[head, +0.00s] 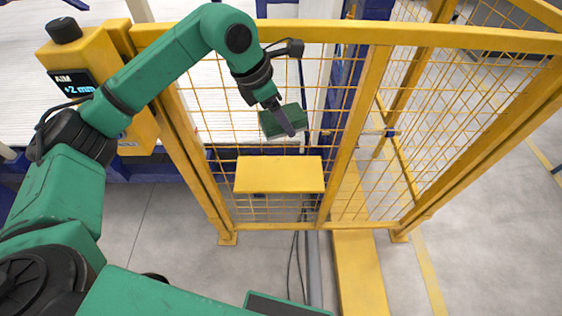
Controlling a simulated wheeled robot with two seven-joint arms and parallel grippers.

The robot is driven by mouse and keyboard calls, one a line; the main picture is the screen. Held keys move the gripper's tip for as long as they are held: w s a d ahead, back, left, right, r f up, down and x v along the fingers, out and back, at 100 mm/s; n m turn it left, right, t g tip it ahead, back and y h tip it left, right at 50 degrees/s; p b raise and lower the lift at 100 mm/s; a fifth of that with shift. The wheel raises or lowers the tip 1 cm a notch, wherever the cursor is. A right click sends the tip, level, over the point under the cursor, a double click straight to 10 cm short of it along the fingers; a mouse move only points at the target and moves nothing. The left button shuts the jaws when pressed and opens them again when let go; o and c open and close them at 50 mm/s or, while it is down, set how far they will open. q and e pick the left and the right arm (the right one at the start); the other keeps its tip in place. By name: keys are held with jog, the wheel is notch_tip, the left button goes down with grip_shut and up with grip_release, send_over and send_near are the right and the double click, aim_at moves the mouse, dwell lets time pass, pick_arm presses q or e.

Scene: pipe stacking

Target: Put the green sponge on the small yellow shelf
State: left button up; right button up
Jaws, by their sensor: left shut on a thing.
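The green sponge (271,122) is a dark green block. My left gripper (286,122) is shut on it and holds it in front of the yellow mesh fence. The sponge is above the small yellow shelf (279,174) in the picture, apart from it. The shelf is a flat yellow plate on the fence, and its top looks bare. The gripper's fingers cover part of the sponge. My right gripper is not in view.
The yellow mesh fence (372,105) stands behind the shelf and runs off to the right. A yellow box with a small display (75,82) is at the upper left. A yellow floor beam (358,275) lies below right. Grey floor is open in front.

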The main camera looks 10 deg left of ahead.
aim_at(284, 172)
pick_arm(q)
jog(key=f+p, duration=0.1)
jog(key=f, duration=0.5)
jog(key=f+p, duration=0.2)
jog(key=f, duration=0.5)
jog(key=f+p, duration=0.2)
jog(key=f, duration=0.4)
jog(key=shift+w+a+f, duration=0.1)
jog(key=shift+a+f, duration=0.25)
jog(key=o, duration=1.3)
jog(key=shift+c, duration=0.2)
jog(key=shift+r, duration=0.1)
jog(key=b+v, duration=0.2)
jog(key=v, duration=1)
jog(key=shift+b, duration=0.3)
jog(key=shift+d, duration=0.1)
